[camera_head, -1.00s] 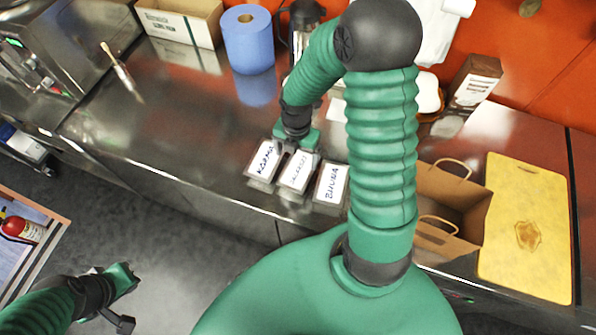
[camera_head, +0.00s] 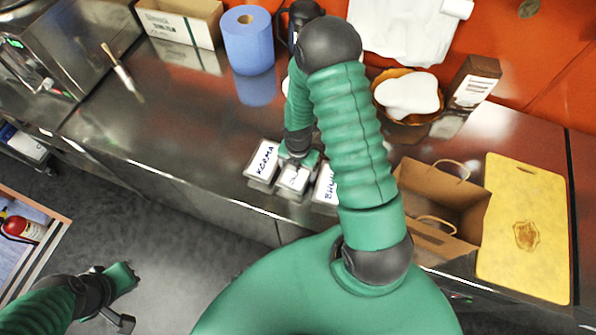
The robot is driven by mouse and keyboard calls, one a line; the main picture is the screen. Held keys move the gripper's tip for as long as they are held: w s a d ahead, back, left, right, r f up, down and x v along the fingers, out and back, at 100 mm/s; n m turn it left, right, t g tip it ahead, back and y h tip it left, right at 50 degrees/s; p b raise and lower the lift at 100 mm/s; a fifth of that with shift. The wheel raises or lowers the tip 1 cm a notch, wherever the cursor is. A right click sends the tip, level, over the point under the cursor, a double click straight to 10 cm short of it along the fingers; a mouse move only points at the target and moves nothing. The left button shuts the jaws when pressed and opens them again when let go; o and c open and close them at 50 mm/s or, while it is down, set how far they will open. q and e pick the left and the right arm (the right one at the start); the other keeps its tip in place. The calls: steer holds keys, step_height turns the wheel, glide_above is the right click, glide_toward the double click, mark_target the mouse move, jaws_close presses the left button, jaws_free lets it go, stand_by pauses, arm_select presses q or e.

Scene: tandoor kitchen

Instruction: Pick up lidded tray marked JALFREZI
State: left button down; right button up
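Three small lidded trays with white labels stand in a row at the counter's front edge. The left tray (camera_head: 263,160) reads KORMA, and the right one (camera_head: 325,184), partly behind my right arm, begins BHU. The middle tray (camera_head: 292,184) has its lettering mostly covered by my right gripper (camera_head: 297,164). That gripper points down over the middle tray's far part, at or just above the lid. Its fingertips are too small and covered to show whether they grip. My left gripper (camera_head: 127,285) hangs over the floor at lower left, away from the trays; its fingers are unclear.
A brown paper bag (camera_head: 440,200) and a yellow cutting board (camera_head: 525,230) are on the right. A blue paper roll (camera_head: 248,42), a cardboard box (camera_head: 180,22) and a bowl (camera_head: 408,98) stand at the back. The steel counter (camera_head: 180,115) left of the trays is mostly clear.

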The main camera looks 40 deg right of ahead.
steer(key=c, duration=1)
